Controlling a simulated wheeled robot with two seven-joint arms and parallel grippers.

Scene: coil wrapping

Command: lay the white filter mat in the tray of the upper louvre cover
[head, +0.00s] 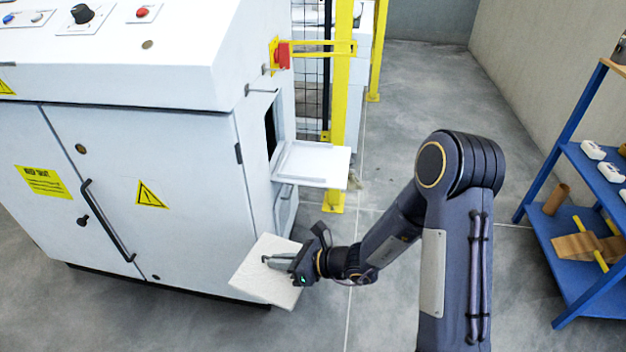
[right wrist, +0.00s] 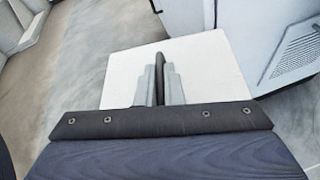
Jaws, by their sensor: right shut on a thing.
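The white filter mat (head: 268,272) is a flat square plate in my right gripper (head: 266,259), held out in front of the cabinet's right front corner. In the right wrist view the mat (right wrist: 200,64) spreads out beyond the closed fingers (right wrist: 159,78). The upper louvre cover (head: 318,163) is folded down flat from an opening in the cabinet's right side, its tray facing up and looking empty. The mat is lower and nearer to me than the tray, apart from it. My left gripper is not in view.
The white cabinet (head: 190,195) fills the left. A lower louvre (right wrist: 292,56) is on its side, seen in the right wrist view. A yellow post (head: 342,90) stands behind the tray. A blue shelf (head: 575,170) is at the right; the floor between is clear.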

